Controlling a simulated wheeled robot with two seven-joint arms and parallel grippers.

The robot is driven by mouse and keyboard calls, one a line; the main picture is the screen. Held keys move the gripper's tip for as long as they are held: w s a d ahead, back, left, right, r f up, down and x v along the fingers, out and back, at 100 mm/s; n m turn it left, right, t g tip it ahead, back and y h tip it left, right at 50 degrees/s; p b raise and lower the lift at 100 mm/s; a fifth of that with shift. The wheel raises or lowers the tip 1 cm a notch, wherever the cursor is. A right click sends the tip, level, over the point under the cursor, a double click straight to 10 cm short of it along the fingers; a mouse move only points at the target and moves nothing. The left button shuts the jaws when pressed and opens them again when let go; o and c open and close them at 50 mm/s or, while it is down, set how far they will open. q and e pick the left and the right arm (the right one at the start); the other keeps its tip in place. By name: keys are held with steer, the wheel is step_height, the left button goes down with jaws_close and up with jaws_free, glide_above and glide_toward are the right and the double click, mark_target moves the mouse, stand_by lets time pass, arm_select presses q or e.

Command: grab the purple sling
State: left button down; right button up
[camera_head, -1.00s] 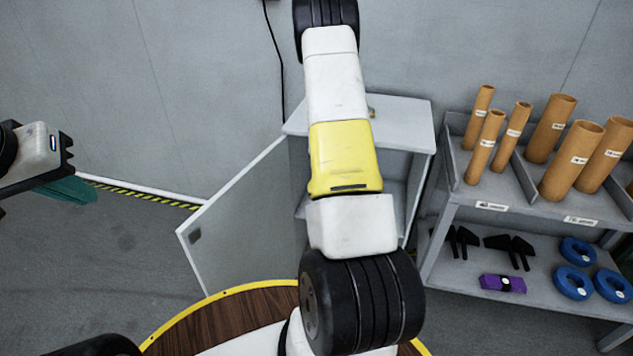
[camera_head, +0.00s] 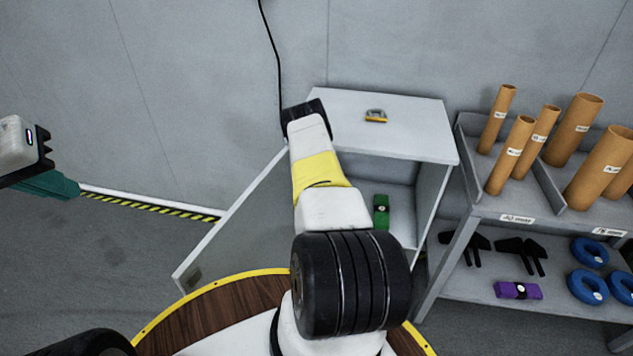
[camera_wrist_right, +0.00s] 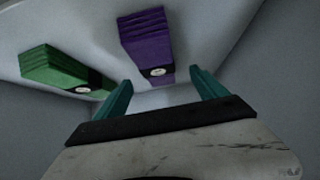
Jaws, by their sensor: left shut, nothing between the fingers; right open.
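A folded purple sling (camera_wrist_right: 147,45) with a black band and white label lies in the grey cabinet in the right wrist view. My right gripper (camera_wrist_right: 160,82) is open, its teal fingers apart and empty, with the purple sling just beyond them. In the head view this gripper is hidden behind my right arm at the cabinet (camera_head: 437,185). Another purple sling (camera_head: 517,290) lies on the lower shelf of the right-hand rack. My left gripper (camera_head: 50,185) is shut and empty at the far left, away from both slings.
A green sling (camera_wrist_right: 65,75) lies beside the purple one in the cabinet and also shows in the head view (camera_head: 381,211). The cabinet door (camera_head: 235,225) stands open to the left. The rack (camera_head: 480,205) holds cardboard tubes, blue rings (camera_head: 588,287) and black pieces.

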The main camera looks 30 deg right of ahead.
steer(key=shift+x, duration=3.5)
steer(key=shift+d, duration=0.1)
steer(key=shift+s, duration=0.1)
steer(key=c, duration=1.7)
steer(key=shift+r, duration=0.1)
jaws_close()
steer(key=shift+r, duration=0.1)
